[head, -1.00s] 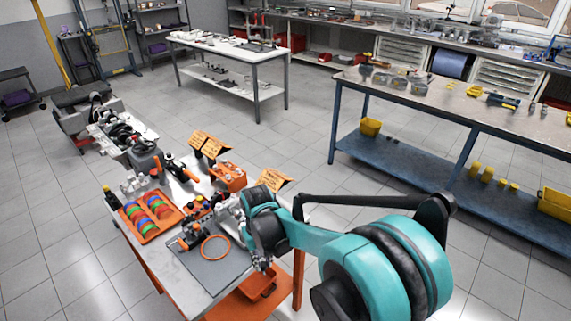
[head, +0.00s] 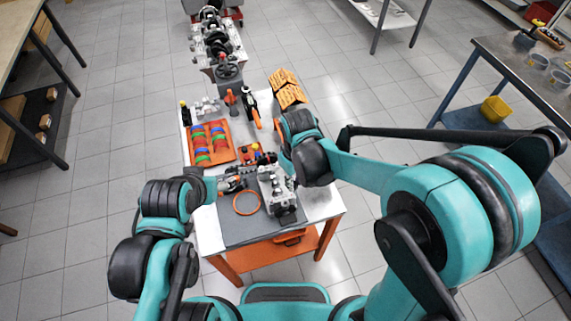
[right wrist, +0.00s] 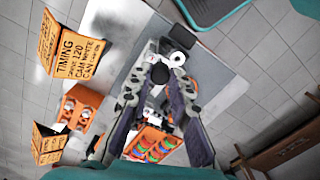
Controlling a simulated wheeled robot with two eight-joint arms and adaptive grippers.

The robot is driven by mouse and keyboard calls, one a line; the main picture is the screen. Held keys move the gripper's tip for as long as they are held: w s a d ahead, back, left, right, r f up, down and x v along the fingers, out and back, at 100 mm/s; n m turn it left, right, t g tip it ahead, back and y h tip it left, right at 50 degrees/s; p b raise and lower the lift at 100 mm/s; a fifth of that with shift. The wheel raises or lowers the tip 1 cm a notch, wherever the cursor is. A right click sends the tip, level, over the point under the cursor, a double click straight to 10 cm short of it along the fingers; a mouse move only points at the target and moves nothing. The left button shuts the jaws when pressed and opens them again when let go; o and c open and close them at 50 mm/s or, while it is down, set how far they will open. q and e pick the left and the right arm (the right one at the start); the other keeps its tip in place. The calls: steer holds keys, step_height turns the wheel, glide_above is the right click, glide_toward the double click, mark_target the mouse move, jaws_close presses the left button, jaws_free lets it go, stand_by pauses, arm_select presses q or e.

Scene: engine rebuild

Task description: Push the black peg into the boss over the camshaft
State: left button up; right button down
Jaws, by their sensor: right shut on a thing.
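A grey metal engine part (head: 280,196) stands on the grey mat (head: 249,230) on the table; I cannot make out the camshaft or boss clearly. My right gripper (head: 288,172) is just above its far end, fingers mostly hidden by the wrist. In the right wrist view my right gripper (right wrist: 160,84) has its two dark fingers on either side of a black round piece, the black peg (right wrist: 160,73). The peg overlaps the metal part behind it; I cannot tell whether it is inserted. My left arm ends by the mat's left side; its gripper (head: 216,186) is small and unclear.
An orange ring (head: 246,203) lies on the mat. An orange tray (head: 222,156) with coloured rings stands behind it. Orange cards (head: 287,90) stand at the back right. The mat's front is clear.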

arm_select(q)
steer(key=shift+f+b, duration=0.45)
steer(key=shift+b, duration=0.7)
arm_select(e)
steer(key=shift+n, duration=0.9)
steer(key=shift+s+a+f, duration=0.45)
steer(key=shift+a+f, duration=0.3)
steer(key=shift+f, duration=0.05)
steer(key=shift+s+a+f, duration=0.45)
steer(key=shift+a+f, duration=0.25)
steer(key=shift+f, duration=0.05)
arm_select(q)
steer(key=shift+f+b, duration=1.95)
steer(key=shift+f, duration=0.05)
arm_select(e)
steer(key=shift+f, duration=2.1)
steer(key=c, duration=1.7)
jaws_free()
steer(key=shift+o, duration=0.4)
arm_select(q)
steer(key=shift+r, duration=0.2)
arm_select(e)
steer(key=shift+r, duration=0.25)
arm_select(q)
steer(key=shift+r+p, duration=0.75)
steer(key=shift+p, duration=0.2)
arm_select(e)
steer(key=shift+r, duration=1.15)
